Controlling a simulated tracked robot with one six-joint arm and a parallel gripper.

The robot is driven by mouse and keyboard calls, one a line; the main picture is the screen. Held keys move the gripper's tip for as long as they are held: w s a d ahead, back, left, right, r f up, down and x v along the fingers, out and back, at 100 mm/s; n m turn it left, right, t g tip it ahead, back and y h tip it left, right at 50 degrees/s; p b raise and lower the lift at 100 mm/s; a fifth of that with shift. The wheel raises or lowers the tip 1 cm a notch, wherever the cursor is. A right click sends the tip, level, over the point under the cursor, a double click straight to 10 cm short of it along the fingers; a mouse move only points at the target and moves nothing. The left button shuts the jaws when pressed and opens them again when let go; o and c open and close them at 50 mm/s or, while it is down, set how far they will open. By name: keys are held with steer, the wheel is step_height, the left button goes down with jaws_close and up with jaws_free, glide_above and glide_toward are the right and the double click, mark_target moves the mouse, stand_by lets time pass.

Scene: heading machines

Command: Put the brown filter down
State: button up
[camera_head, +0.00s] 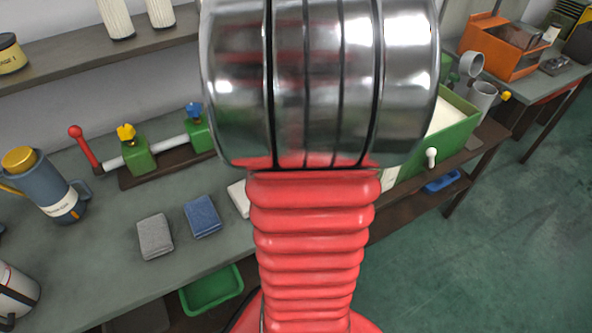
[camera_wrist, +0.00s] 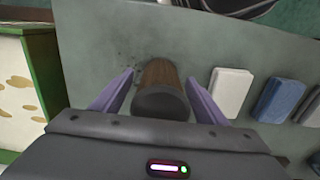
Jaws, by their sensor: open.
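The brown filter (camera_wrist: 157,71) is a short cylinder with brown sides and a dark end facing the wrist camera. In the wrist view it appears to stand on the grey bench top (camera_wrist: 115,30). My gripper (camera_wrist: 160,78) is open, with one purple finger on each side of the filter. A gap shows between the filter and each finger near the tips. In the head view my red arm and its metal joint hide the filter and the gripper.
White (camera_wrist: 231,91), blue (camera_wrist: 278,98) and grey cloths (camera_head: 155,236) lie beside the filter. A green-walled box (camera_wrist: 43,65) stands on its other side. Farther along the bench are a green valve assembly (camera_head: 138,157) and a blue jug (camera_head: 50,188). Bare bench surrounds the filter.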

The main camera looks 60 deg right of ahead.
stand_by(0.3)
steer(key=c, duration=1.3)
steer(key=shift+c, duration=0.2)
steer(key=shift+r, duration=0.15)
step_height(320, 180, up, 28)
